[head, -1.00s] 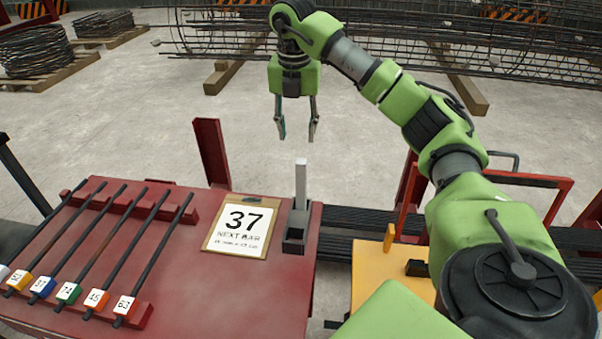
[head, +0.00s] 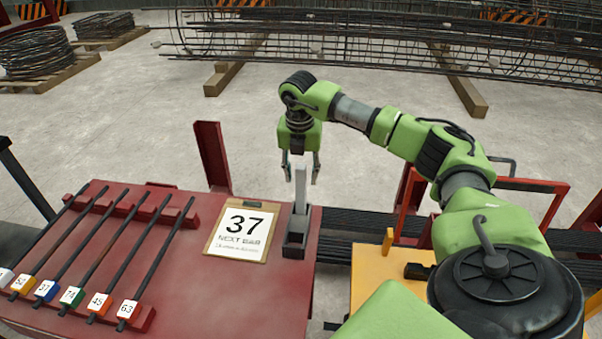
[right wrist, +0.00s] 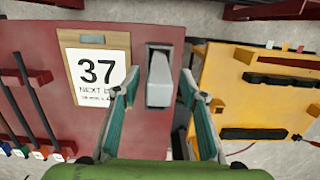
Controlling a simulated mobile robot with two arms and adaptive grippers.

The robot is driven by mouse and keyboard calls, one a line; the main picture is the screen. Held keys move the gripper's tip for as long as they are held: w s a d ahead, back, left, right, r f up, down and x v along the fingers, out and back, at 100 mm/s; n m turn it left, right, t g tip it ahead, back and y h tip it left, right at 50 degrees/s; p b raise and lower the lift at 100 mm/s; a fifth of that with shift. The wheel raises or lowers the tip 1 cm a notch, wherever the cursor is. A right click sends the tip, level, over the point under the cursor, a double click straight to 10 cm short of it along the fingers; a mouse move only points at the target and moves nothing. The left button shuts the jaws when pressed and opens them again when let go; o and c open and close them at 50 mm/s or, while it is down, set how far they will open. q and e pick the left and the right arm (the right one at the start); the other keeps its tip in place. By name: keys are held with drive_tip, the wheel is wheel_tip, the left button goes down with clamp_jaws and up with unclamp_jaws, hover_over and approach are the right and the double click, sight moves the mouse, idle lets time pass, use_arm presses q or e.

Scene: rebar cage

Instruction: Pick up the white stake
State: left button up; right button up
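The white stake (head: 300,187) stands upright in a dark grey holder (head: 295,240) at the right edge of the red table. In the right wrist view I see the stake (right wrist: 159,72) from above, ahead of and between the fingers. My right gripper (head: 300,180) is open and empty. Its fingertips are near the top of the stake in the head view, with a finger to each side. In the right wrist view the gripper (right wrist: 160,80) has a clear gap between its fingers. I cannot tell whether either finger touches the stake. My left gripper is not in view.
A clipboard reading 37 (head: 240,230) lies just left of the holder. Several dark bars with numbered tags rest on the red table (head: 200,300) at left. A red upright post (head: 212,157) stands at the table's back edge. A yellow surface (head: 378,275) is at right.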

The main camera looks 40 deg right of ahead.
clamp_jaws()
